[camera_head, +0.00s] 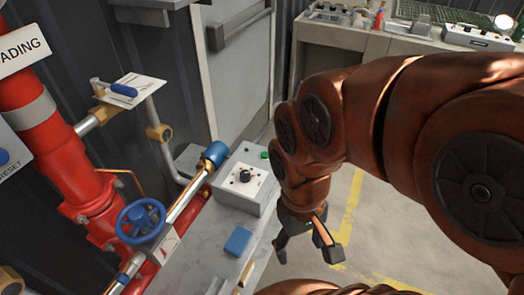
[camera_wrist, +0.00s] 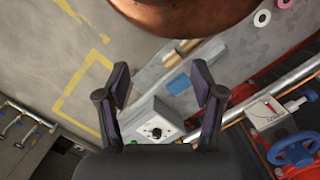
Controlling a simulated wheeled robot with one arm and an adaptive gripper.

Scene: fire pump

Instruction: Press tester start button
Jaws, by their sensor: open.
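A light grey box with a black knob, which looks like the tester (camera_head: 240,188), sits on the grey bench beside the pipes. It also shows in the wrist view (camera_wrist: 146,113), beyond and between my fingers.
A blue block (camera_head: 237,241) lies on the bench in front of the box. A red pipe (camera_head: 65,150), a blue handwheel (camera_head: 140,220) and a blue-capped pipe end (camera_head: 215,154) stand at left. A counter (camera_head: 345,38) is at the back. Yellow-lined floor is open at right.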

